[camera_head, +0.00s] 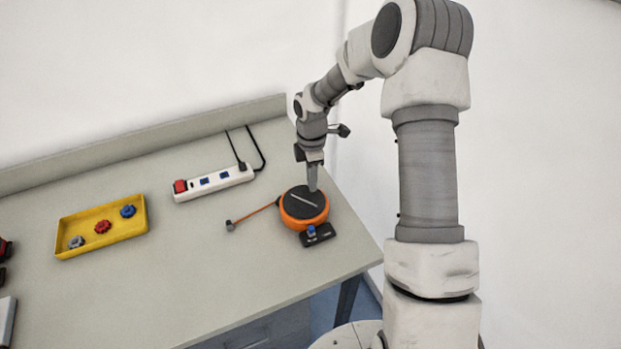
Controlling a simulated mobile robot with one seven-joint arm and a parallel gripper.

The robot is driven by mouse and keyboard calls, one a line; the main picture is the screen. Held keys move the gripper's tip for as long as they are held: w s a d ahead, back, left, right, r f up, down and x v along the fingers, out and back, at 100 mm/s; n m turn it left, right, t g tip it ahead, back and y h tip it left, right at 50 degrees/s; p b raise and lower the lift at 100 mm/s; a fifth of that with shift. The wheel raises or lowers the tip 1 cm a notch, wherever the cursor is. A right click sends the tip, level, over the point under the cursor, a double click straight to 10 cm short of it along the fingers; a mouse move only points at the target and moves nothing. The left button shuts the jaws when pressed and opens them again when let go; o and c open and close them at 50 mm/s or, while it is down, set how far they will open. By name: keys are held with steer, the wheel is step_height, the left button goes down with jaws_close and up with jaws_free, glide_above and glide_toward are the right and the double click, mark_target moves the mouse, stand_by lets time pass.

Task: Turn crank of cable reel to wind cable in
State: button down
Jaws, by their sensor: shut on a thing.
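The cable reel (297,213) is a round orange body with a black top, near the right end of the grey bench. A short orange cable (256,213) runs out from its left side to a dark end piece (231,226) on the bench top. My gripper (313,188) points down over the reel's far right part. Its fingers are shut on a small part at the reel's top, which looks to be the crank. The fingers hide most of that part. A light bar shows across the black top.
A small black box with a blue knob (311,231) sits against the reel's front. A white power strip (214,183) with a red switch lies behind left. A yellow tray (101,245) with coloured knobs stands left. The bench's (200,290) front middle is clear.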

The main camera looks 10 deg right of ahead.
mark_target(315, 209)
steer(key=m, duration=0.2)
steer(key=s+d+m+b, duration=0.1)
steer(key=m, duration=0.3)
steer(key=s+m+b, duration=0.2)
steer(key=m, duration=0.1)
steer(key=shift+d+m, duration=0.1)
steer(key=shift+m, duration=0.2)
steer(key=m, duration=0.1)
steer(key=s+m+b, duration=0.1)
steer(key=m, duration=0.1)
steer(key=m+b, duration=0.1)
steer(key=m, duration=0.1)
steer(key=shift+s+a, duration=0.25)
steer(key=shift+s, duration=0.15)
steer(key=m, duration=0.3)
steer(key=s+a+m+b, duration=0.1)
steer(key=m, duration=0.1)
steer(key=shift+s+a+m, duration=0.1)
steer(key=shift+s+m, duration=0.1)
steer(key=shift+m, duration=0.2)
steer(key=shift+r, duration=0.1)
steer(key=c, duration=0.7)
jaws_free()
